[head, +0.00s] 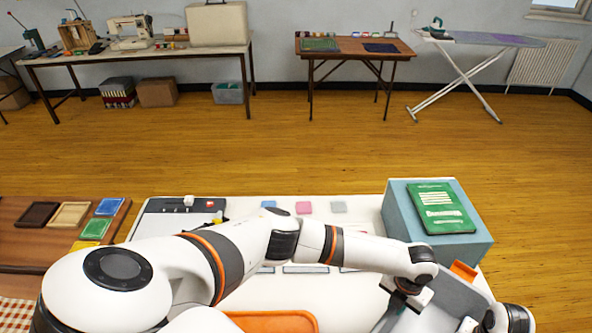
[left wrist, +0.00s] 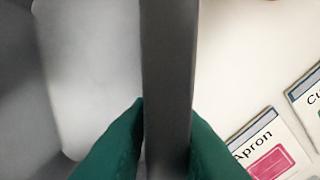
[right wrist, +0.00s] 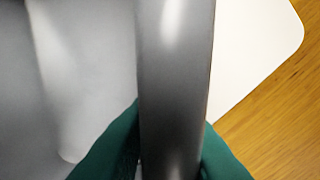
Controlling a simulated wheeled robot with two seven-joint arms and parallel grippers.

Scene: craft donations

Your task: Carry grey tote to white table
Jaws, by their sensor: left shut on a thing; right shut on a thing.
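The grey tote (head: 458,298) is at the bottom right of the head view, partly hidden by my arms and cut off by the frame edge. My left gripper (head: 402,298) is shut on one wall of the tote; in the left wrist view its green fingers (left wrist: 166,135) straddle the grey wall (left wrist: 166,70). My right gripper (right wrist: 172,140) is shut on another stretch of tote wall (right wrist: 175,70). The white table (head: 345,212) lies beneath the arms. I cannot tell whether the tote touches it. The inside of the tote that shows in the wrist views looks bare.
A blue-grey box (head: 398,208) with a green book (head: 441,207) on top stands at the table's right. Labelled cards (left wrist: 268,150) lie beside the tote. An orange-rimmed item (head: 275,321) is at the front. A brown table (head: 30,245) adjoins left. Wooden floor beyond is open.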

